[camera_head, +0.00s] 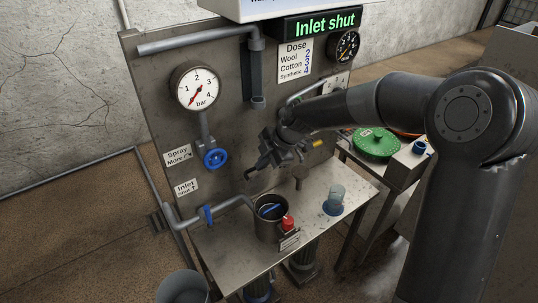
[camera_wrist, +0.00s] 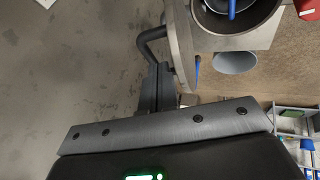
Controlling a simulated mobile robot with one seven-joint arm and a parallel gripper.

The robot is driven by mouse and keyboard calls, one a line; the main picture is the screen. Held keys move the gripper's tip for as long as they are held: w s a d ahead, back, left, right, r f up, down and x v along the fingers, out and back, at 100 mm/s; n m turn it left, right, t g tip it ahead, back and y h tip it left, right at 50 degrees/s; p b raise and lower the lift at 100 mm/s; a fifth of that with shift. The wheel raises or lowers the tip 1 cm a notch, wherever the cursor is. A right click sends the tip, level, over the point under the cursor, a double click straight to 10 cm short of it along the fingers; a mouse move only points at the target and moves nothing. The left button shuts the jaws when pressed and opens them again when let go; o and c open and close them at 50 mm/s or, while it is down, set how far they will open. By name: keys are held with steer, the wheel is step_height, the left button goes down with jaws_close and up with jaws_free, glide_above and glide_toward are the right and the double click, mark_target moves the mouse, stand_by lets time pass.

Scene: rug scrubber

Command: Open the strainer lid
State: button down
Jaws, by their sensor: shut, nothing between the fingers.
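A round dark pot (camera_head: 270,222) stands on the steel bench with a blue part inside; its top looks open. I take it for the strainer, but its label is too small to read. The pot (camera_wrist: 205,22) also shows at the top of the wrist view. In the wrist view, a black bent bar (camera_wrist: 150,35) and a curved grey edge (camera_wrist: 180,50) lie just past my fingertips (camera_wrist: 158,70). I cannot tell whether these belong to the lid or whether they touch my fingers.
A red knob (camera_head: 288,223) sits beside the pot, and a grey pipe (camera_head: 228,203) with a blue lever (camera_head: 207,214) runs to its left. A clear jar (camera_head: 336,193) stands to its right. The panel carries a blue handwheel (camera_head: 215,158). A bucket (camera_head: 182,287) stands below.

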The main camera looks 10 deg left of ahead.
steer(key=shift+a+f, duration=0.25)
steer(key=shift+f, duration=0.25)
steer(key=w+a, duration=0.2)
steer(key=w, duration=0.1)
steer(key=shift+a+f, duration=0.35)
steer(key=shift+f, duration=0.05)
